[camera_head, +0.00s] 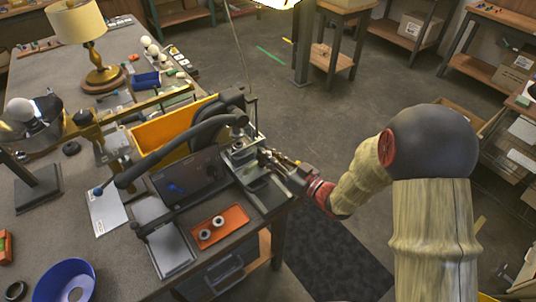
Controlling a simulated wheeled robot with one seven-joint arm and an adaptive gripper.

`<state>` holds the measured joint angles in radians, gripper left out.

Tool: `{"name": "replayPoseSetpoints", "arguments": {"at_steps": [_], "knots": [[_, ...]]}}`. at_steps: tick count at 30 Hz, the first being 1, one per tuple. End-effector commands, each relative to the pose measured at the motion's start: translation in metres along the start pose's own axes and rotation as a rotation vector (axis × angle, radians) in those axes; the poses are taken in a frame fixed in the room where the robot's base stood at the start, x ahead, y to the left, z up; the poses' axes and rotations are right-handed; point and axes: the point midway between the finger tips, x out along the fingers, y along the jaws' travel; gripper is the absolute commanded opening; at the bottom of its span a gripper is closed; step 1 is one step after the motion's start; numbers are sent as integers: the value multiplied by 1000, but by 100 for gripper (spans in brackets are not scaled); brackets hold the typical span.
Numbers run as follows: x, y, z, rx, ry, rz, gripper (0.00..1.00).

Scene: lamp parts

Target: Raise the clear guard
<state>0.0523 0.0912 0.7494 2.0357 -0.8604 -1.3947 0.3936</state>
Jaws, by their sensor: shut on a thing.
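A small grey metal press or fixture (238,150) stands at the right edge of the workbench. The clear guard (250,168) seems to be the pale, see-through part on its front right side; its outline is small and hard to make out. My gripper (268,158) reaches in from the right and meets the fixture at the guard. Its jaws are shut on a part there, which appears to be the guard's edge. The fingertips are small and partly lost against the metal, so the exact grip and the guard's height are unclear.
Left of the fixture are a dark panel (190,177), black curved arms and a yellow bin (165,130). An orange tray (220,226) with two round parts lies in front. A blue bowl (66,281) and a lamp (88,40) are farther left.

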Motion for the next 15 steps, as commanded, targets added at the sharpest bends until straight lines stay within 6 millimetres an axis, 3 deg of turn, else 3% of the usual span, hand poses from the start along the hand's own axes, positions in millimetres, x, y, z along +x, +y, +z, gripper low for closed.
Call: {"name": "replayPoseSetpoints", "arguments": {"at_steps": [5, 15], "knots": [[0, -4, -20, -2, 3, -1, 0], [0, -16, -83, -4, 5, -2, 0]]}}
